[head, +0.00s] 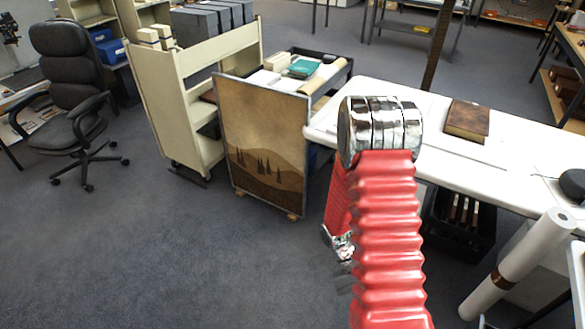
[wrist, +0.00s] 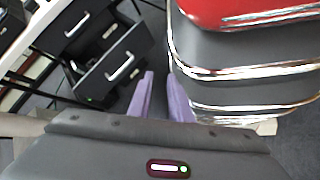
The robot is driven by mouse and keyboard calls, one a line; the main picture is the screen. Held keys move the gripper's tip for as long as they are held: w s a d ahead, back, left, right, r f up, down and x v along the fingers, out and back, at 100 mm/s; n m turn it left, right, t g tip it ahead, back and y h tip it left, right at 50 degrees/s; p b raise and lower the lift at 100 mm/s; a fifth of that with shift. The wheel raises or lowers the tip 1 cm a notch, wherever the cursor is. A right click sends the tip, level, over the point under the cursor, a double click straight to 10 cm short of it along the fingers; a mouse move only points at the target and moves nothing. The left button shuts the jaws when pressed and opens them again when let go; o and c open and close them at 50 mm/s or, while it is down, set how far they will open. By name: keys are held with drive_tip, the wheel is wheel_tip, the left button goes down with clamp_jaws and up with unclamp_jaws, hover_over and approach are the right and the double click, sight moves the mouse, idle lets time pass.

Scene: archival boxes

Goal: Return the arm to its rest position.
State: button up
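My red ribbed arm with its chrome joint rises through the middle of the head view, in front of the white table. My gripper (wrist: 160,76) shows in the wrist view as two purple fingers. They stand apart with a narrow gap of dark floor between them, and nothing is held. In the head view the gripper fingers cannot be made out; the lower part of the arm hangs behind the red link. Red and grey chrome-banded parts of my own body fill the right of the wrist view, close beside the fingers.
A white table (head: 490,183) carries a brown box (head: 467,121). A landscape picture (head: 262,150) leans by a cream book cart (head: 165,100). A black chair (head: 68,75) stands left. A dark drawer unit (wrist: 100,50) is near the gripper. The carpet at front left is clear.

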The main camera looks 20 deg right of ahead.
drive_tip(key=w+a+r+n+t+y, duration=0.1)
drive_tip(key=w+a+r+t, duration=0.35)
drive_tip(key=r, duration=0.45)
drive_tip(key=w+a+r+n+t+y, duration=0.1)
drive_tip(key=w+a+r+t, duration=0.3)
drive_tip(key=r, duration=0.5)
drive_tip(key=s+a+r+t, duration=0.1)
drive_tip(key=a+r+t, duration=0.2)
drive_tip(key=r, duration=0.6)
drive_tip(key=s+a+r+n+t+y, duration=0.1)
drive_tip(key=a+r+t, duration=0.2)
drive_tip(key=r, duration=0.6)
drive_tip(key=shift+s+a+t, duration=0.3)
drive_tip(key=shift+a+t, duration=0.05)
drive_tip(key=shift+a, duration=0.3)
